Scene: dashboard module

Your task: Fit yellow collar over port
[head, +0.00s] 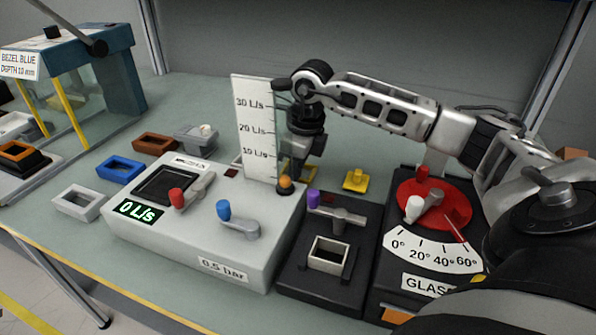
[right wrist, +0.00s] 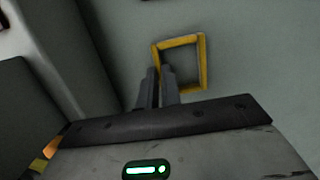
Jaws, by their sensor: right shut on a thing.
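The yellow collar (right wrist: 203,62) is a thin, open rectangular frame. In the right wrist view, my right gripper (right wrist: 163,72) is shut on its left side, and the opening lies to the right of the fingers. In the head view my right gripper (head: 299,172) points down behind the grey module, beside the white scale panel, which hides part of it. Only slivers of yellow show there. A raised pale rectangular frame (head: 330,254) stands on the dark module; I cannot tell whether it is the port. My left gripper is not in view.
The white flow scale (head: 255,130) stands upright close to the right gripper. The grey module (head: 205,225) carries red and blue levers. A yellow piece (head: 355,180) lies behind the dark module. Blue (head: 120,169), white (head: 79,202) and brown (head: 155,142) frames lie left.

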